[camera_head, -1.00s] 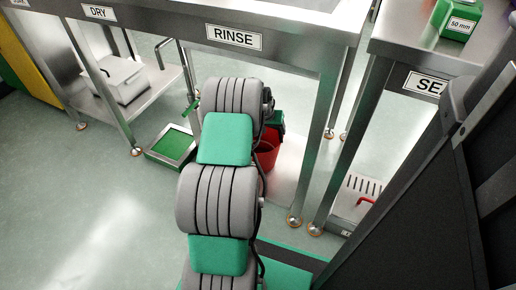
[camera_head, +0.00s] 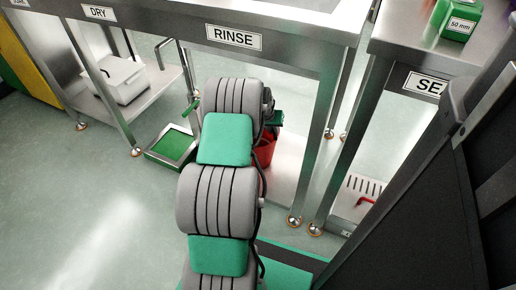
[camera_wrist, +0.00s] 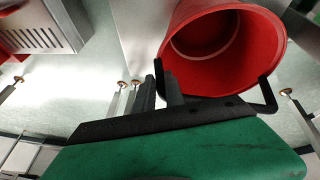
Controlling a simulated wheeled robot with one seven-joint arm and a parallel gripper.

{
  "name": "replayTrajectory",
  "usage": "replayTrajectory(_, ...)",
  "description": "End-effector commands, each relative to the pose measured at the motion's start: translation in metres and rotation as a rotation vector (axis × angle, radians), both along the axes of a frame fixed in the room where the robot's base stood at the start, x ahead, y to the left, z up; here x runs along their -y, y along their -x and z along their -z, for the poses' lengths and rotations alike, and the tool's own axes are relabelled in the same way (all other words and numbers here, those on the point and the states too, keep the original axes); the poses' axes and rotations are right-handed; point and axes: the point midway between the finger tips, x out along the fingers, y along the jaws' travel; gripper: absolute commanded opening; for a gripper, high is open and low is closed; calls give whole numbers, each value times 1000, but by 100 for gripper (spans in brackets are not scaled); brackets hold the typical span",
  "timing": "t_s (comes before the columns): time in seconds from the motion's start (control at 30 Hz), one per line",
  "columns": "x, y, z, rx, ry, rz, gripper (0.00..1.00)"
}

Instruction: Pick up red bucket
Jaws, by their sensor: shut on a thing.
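The red bucket (camera_head: 265,150) shows partly in the head view, beneath the RINSE table and behind my arm. In the wrist view the bucket (camera_wrist: 232,72) fills the upper right, its round open mouth facing the camera and its inside looking empty. My gripper (camera_wrist: 166,88) has black fingers at the bucket's near rim and is shut on it. The exact contact is hard to make out. In the head view my arm hides most of the gripper and part of the bucket.
The steel RINSE table (camera_head: 290,54) stands over the bucket, with legs close on the right. A green tray (camera_head: 171,146) lies on the floor to the left. A white box (camera_head: 117,80) sits on a low shelf. The floor at left is open.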

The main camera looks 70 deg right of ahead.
Motion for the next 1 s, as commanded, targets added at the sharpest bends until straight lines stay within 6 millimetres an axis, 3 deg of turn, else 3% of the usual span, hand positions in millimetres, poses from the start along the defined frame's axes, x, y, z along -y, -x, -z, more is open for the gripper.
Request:
replayTrajectory(0.63, 1, 0, -3, 1, 3, 0, 0)
replayTrajectory(1.0, 1, 0, -29, 1, 3, 0, 0)
